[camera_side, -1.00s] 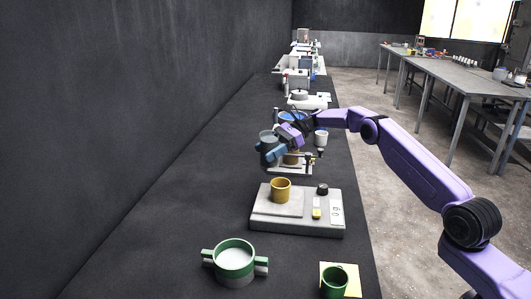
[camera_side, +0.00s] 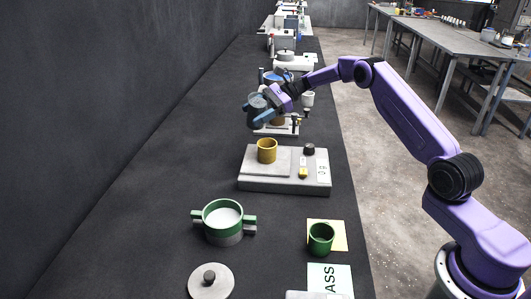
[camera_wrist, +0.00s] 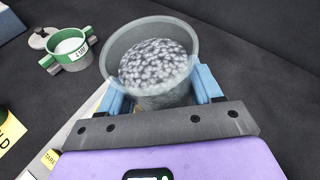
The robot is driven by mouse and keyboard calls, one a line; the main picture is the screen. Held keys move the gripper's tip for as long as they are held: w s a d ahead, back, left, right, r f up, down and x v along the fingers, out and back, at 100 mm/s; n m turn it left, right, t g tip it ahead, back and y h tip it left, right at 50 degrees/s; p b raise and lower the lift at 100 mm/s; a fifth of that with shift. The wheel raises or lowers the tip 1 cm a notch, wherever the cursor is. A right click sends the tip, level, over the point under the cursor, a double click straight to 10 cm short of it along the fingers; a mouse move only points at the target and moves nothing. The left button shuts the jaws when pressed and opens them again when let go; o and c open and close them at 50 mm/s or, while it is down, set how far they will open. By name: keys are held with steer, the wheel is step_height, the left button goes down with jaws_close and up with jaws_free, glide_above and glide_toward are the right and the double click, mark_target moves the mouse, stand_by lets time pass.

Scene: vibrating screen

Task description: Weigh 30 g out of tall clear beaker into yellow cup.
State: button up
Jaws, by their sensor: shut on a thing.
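My gripper (camera_side: 264,113) is shut on the tall clear beaker (camera_side: 257,101), its blue fingers on either side of the wall. In the wrist view the beaker (camera_wrist: 155,101) holds grey-white grains up near the rim; I cannot tell its exact tilt. It is held behind and above the yellow cup (camera_side: 266,152), apart from it. The yellow cup stands upright on the plate of the grey scale (camera_side: 262,184). The inside of the cup is not clear, and the scale's readout is too small to read surely.
A green-banded pot (camera_side: 222,228) with white contents stands at the front, its grey lid (camera_side: 210,283) nearby. A green cup (camera_side: 320,239) sits on a yellow card at right. Other apparatus (camera_side: 276,128) stands behind the scale. The bench's left side is clear.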

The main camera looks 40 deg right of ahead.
mark_target(258, 129)
steer(key=shift+s+a+f+n+t, duration=0.1)
steer(key=shift+s+f+n+t, duration=0.15)
steer(key=shift+s+n+t, duration=0.65)
steer(key=shift+w, duration=0.15)
steer(key=shift+w+f+n, duration=0.15)
steer(key=shift+f+n, duration=0.15)
steer(key=shift+f, duration=0.4)
steer(key=shift+w+r+n+t, duration=0.1)
steer(key=shift+n+t, duration=0.2)
steer(key=shift+n, duration=0.2)
steer(key=shift+w+f+n, duration=0.1)
steer(key=shift+f+n, duration=0.2)
steer(key=shift+f, duration=0.3)
steer(key=shift+r+t, duration=0.1)
steer(key=shift+t, duration=0.2)
